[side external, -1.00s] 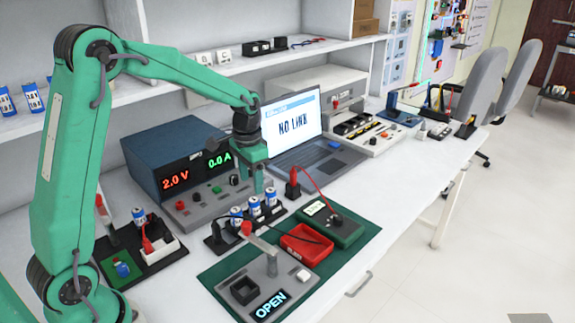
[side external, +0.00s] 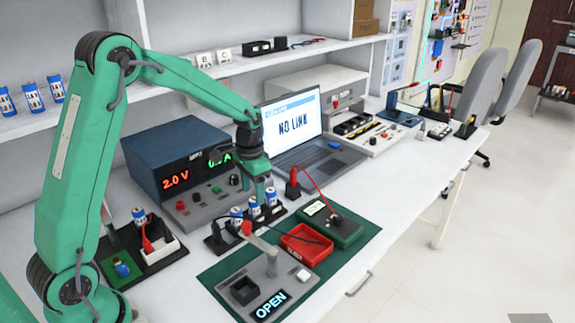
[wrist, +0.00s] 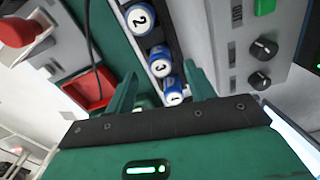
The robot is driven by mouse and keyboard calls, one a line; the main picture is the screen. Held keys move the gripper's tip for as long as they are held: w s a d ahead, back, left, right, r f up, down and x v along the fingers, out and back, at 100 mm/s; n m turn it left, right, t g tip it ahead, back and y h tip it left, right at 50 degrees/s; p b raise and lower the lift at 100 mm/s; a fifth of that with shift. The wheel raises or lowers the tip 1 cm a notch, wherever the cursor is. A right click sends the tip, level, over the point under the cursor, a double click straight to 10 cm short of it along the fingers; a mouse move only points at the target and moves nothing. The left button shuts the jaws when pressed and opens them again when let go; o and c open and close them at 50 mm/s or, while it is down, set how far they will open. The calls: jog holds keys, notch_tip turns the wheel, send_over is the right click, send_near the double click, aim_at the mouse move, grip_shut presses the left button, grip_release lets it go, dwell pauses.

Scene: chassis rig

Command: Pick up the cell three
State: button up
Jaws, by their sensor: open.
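Several blue-and-white cells stand in a row in a dark rack in the middle of the bench. In the wrist view the cell three (wrist: 160,62) is the middle of the visible caps, with a cell marked 2 (wrist: 140,19) above it and another cell (wrist: 174,92) below it, its number partly hidden. In the side view the middle cell (side external: 254,209) appears to be cell three. My gripper (side external: 264,188) is just above the row, pointing down. In the wrist view my gripper (wrist: 160,74) is open, its fingers on either side of the row, apparently holding nothing.
A power supply (side external: 165,150) stands close behind the rack. A red tray (side external: 306,244), a green meter (side external: 345,232) and a grey fixture reading OPEN (side external: 268,275) are in front. A laptop (side external: 312,158) stands to the right.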

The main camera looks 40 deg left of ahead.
aim_at(254, 200)
jog(key=shift+f, duration=2.45)
jog(key=c, duration=1.1)
jog(key=shift+r, duration=0.2)
jog(key=shift+r, duration=0.6)
jog(key=r, duration=0.1)
jog(key=d+r, duration=0.1)
jog(key=r, duration=0.1)
jog(key=shift+s+r, duration=0.1)
jog(key=shift+s, duration=0.05)
jog(key=s+d+r, duration=0.1)
jog(key=d+r, duration=0.1)
jog(key=d, duration=0.1)
jog(key=s+d+r, duration=0.1)
jog(key=d+r, duration=0.1)
jog(key=d, duration=0.1)
jog(key=s+d+r, duration=0.2)
jog(key=d, duration=0.2)
jog(key=shift+r, duration=0.15)
